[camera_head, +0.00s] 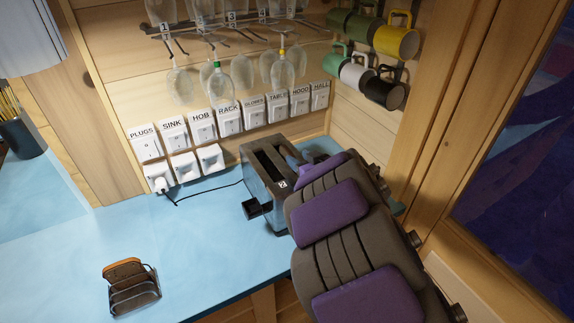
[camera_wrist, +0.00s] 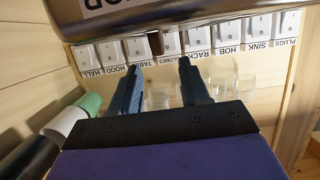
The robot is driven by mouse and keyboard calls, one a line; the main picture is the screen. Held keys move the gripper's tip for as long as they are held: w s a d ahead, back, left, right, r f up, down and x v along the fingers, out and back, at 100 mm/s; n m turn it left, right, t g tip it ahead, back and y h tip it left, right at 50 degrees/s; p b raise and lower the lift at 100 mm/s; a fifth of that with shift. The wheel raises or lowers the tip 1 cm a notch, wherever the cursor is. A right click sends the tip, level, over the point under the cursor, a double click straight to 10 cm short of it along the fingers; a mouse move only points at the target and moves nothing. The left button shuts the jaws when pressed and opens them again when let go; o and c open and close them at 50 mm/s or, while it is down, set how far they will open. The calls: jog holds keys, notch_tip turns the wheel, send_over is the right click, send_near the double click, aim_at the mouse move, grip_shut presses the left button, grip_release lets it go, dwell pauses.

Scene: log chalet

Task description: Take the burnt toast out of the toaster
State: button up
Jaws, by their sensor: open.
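The dark metal toaster (camera_head: 262,196) stands on the blue counter by the back wall, its dark slot facing up. I cannot make out toast in the slot in the head view. My gripper (camera_head: 292,156) is over the toaster's right side, partly hidden by my arm. In the wrist view, which looks upside down, my gripper (camera_wrist: 158,66) is open with nothing between its two dark fingers. The toaster's metal side (camera_wrist: 180,14) fills the top there. A small brown patch (camera_wrist: 168,42) shows at its edge between the fingertips; I cannot tell if it is the toast.
Labelled switches (camera_head: 203,127) line the wall, with glasses (camera_head: 242,72) hanging above. Mugs (camera_head: 395,42) hang at the upper right. A black cord (camera_head: 205,192) runs to a plug.

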aim_at(290, 152)
jog(key=shift+w+a+f, duration=0.15)
jog(key=shift+w+a, duration=0.35)
jog(key=shift+a, duration=0.05)
jog(key=b+x, duration=0.1)
jog(key=x, duration=0.3)
jog(key=shift+w+f+b, duration=0.1)
jog(key=shift+w+b, duration=0.05)
jog(key=shift+b, duration=0.25)
jog(key=shift+d, duration=0.1)
jog(key=c, duration=0.7)
